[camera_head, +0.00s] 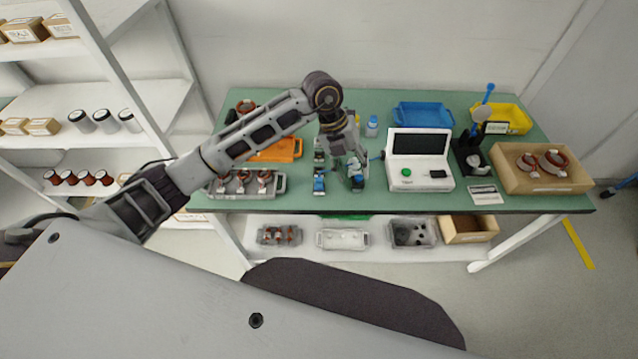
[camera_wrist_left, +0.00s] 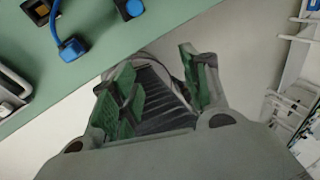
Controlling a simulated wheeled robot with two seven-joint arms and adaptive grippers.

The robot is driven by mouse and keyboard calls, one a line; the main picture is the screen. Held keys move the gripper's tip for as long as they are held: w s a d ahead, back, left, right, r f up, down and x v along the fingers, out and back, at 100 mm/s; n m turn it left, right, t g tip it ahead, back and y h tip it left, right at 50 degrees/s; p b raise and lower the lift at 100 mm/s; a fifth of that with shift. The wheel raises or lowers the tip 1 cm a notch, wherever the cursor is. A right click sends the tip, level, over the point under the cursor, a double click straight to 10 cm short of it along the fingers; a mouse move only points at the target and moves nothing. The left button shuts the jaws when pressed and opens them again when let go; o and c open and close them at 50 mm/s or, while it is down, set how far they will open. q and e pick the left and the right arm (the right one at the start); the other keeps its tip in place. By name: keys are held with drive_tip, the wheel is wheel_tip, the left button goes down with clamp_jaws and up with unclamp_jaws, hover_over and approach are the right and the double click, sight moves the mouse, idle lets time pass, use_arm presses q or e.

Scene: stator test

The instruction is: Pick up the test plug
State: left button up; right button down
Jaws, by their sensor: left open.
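A blue plug-like piece with a blue lead (camera_wrist_left: 71,48) lies near the table edge in the left wrist view; it looks like the test plug. It seems to match the small blue piece (camera_head: 319,185) left of my gripper in the head view, though I cannot be sure. A dark block with a blue part (camera_wrist_left: 128,9) sits to its right in the wrist view. My left gripper (camera_head: 353,168) is over the front of the table. In the wrist view its green-padded fingers (camera_wrist_left: 160,88) are apart with nothing between them. My right gripper is out of view.
The green table (camera_head: 300,204) holds a grey tray of stators (camera_head: 246,186), an orange tray (camera_head: 275,152), a white tester (camera_head: 420,162), a blue tray (camera_head: 423,115), a yellow bin (camera_head: 508,117) and a wooden box (camera_head: 540,185). Shelves (camera_head: 80,95) stand at left. Free table shows behind the gripper.

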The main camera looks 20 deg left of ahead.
sight(319, 179)
use_arm(q)
drive_tip(key=w+a+n+y, duration=0.1)
drive_tip(key=a+y, duration=0.3)
drive_tip(key=a, duration=0.5)
drive_tip(key=shift+w+a+r+n+y, duration=0.15)
drive_tip(key=shift+w+r+n+y, duration=0.2)
drive_tip(key=shift+w, duration=0.35)
drive_tip(key=shift+f+p, duration=0.55)
drive_tip(key=shift+f, duration=3.8)
drive_tip(key=shift+f, duration=0.1)
wheel_tip(319, 179, down, 2)
drive_tip(key=shift+a+f+p, duration=0.1)
drive_tip(key=shift+a+p, duration=0.05)
drive_tip(key=shift+p, duration=0.35)
drive_tip(key=shift+f, duration=1.4)
